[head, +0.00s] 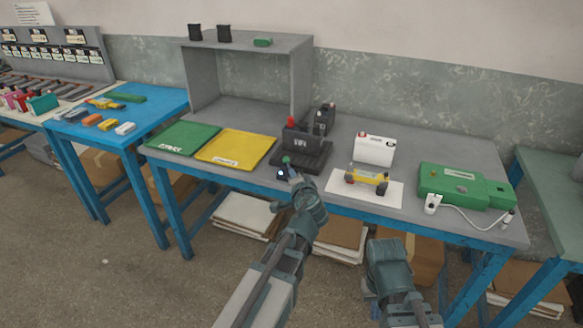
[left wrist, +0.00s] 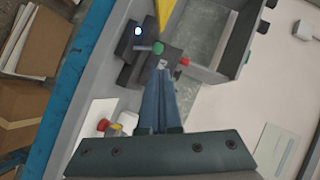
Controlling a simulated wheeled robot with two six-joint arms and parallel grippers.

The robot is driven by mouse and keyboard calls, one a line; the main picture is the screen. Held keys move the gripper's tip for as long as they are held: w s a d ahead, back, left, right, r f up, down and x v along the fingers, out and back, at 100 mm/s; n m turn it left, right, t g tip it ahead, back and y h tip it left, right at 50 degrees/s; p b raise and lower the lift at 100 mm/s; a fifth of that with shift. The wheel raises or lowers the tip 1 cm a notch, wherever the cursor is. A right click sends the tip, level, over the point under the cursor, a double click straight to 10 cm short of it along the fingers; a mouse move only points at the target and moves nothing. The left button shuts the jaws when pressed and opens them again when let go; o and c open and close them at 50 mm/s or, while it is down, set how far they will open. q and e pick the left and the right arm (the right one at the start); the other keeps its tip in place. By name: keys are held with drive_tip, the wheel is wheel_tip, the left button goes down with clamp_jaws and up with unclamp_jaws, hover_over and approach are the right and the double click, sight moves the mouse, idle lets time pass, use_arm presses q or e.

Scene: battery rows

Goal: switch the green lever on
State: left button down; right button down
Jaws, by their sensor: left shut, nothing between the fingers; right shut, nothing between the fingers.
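The green lever (head: 286,159) has a round green knob and stands at the front left of a dark device (head: 304,157) near the table's front edge. The knob also shows in the left wrist view (left wrist: 158,48). A small bluish-white light (head: 280,172) glows beside it and is also bright in the left wrist view (left wrist: 138,31). My left gripper (head: 291,173) is shut and empty, its fingertips close to the knob; I cannot tell whether they touch it. In the left wrist view the closed fingers (left wrist: 161,72) point at the knob. My right arm is low, its fingers hidden.
A red knob (head: 291,120) and dark blocks stand behind the lever. A yellow tray (head: 236,147) and a green tray (head: 183,138) lie left. A white sheet (head: 366,189) with a small yellow device, a white box (head: 375,150) and a green case (head: 460,186) are right.

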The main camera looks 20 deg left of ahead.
use_arm(q)
drive_tip(key=shift+v, duration=1)
